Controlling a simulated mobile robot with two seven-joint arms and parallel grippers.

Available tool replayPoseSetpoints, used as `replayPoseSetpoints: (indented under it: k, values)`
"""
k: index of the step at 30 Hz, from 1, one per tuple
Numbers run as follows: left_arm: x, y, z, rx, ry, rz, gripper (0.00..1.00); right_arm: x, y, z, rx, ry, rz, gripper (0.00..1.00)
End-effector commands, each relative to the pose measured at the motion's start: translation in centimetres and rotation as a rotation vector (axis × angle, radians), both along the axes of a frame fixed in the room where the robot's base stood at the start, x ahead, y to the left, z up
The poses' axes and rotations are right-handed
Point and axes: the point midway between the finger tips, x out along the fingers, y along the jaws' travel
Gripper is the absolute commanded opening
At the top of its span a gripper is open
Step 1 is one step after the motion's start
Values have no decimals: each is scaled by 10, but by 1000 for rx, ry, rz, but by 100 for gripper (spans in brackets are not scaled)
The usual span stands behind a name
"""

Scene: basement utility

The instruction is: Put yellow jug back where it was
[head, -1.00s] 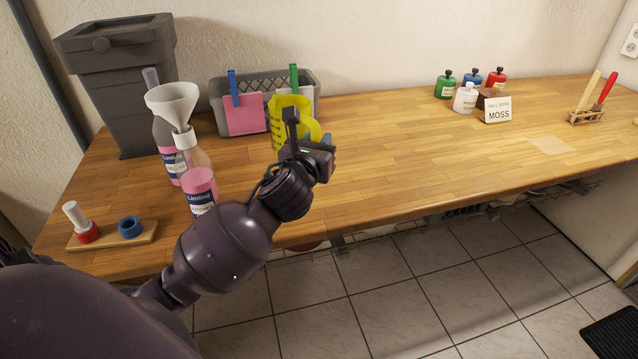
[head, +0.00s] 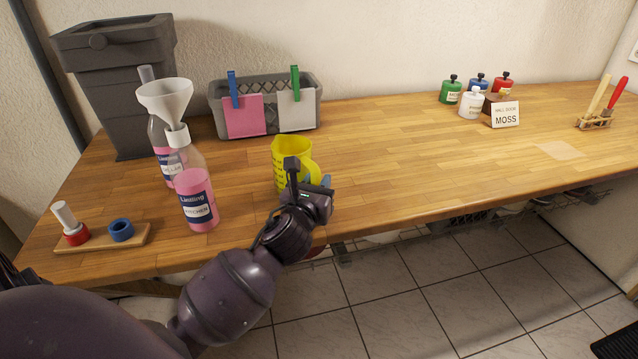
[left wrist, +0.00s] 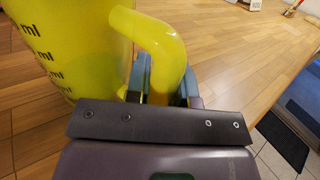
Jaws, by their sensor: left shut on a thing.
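The yellow jug (head: 290,153) is upright at the front middle-left of the wooden worktop (head: 400,150), partly hidden behind my left gripper. My left gripper (head: 318,184) is shut on the jug's handle. The left wrist view shows the handle (left wrist: 160,55) between the blue-grey fingers (left wrist: 160,85), with the jug's body (left wrist: 70,45) and its black "ml" marks to the left. I cannot tell whether the jug's base touches the wood. My right gripper is not in view.
A grey basket (head: 215,106) with pegged cards is behind. A small wooden holder (head: 100,238) lies front left. Small bottles (head: 472,104) and a MOSS sign (head: 505,114) stand back right. The centre is clear.

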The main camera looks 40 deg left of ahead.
Motion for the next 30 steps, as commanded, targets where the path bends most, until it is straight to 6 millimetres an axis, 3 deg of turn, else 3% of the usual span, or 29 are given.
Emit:
replayPoseSetpoints:
  k: [5, 6, 11, 21, 30]
  values:
    - [0, 0, -1, 1, -1, 0, 0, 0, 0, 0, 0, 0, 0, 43]
    - [0, 0, -2, 1, -1, 0, 25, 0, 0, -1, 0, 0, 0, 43]
    - [0, 0, -2, 0, -1, 0, 48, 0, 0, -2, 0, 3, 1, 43]
    - [0, 0, 2, -1, -1, 0, 48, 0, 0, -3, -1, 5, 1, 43]
    - [-42, -12, 0, 0, 1, 0, 48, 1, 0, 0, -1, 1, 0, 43]
